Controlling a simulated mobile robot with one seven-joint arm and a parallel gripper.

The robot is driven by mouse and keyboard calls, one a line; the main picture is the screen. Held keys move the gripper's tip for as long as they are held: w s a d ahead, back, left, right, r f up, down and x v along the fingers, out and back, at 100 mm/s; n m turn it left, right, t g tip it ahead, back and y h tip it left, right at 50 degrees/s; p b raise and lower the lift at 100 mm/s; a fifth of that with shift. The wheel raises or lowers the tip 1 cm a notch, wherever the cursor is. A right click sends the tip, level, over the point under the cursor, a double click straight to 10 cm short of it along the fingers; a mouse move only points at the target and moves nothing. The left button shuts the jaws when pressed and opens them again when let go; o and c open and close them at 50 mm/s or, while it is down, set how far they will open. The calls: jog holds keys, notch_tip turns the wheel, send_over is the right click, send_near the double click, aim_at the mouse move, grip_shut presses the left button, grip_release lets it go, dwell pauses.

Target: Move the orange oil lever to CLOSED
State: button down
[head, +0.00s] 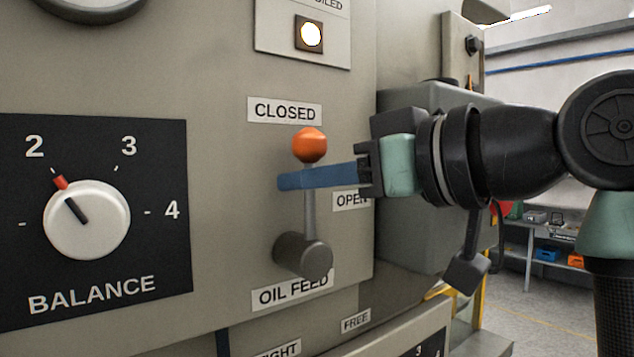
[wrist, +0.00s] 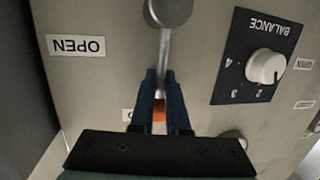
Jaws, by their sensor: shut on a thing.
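The oil lever has an orange ball knob (head: 310,145) on a grey rod (head: 310,215) that rises from a round grey hub (head: 303,255) above the OIL FEED label (head: 292,290). The lever stands about upright, its knob just below the CLOSED label (head: 285,110). The OPEN label (head: 350,200) is to the right, partly covered by my gripper. My gripper (head: 290,181) reaches in from the right, its blue fingers shut on the rod just below the knob. In the wrist view the fingers (wrist: 160,85) flank the rod, and the orange knob (wrist: 159,118) shows between them.
A white BALANCE knob (head: 87,220) on a black plate is at the left, with its red mark near 2. A lit lamp (head: 310,34) is above. A grey housing (head: 430,105) stands behind my gripper at the right.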

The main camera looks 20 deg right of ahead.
dwell(0.4)
jog(key=c, duration=0.9)
grip_release()
jog(key=shift+a, duration=0.1)
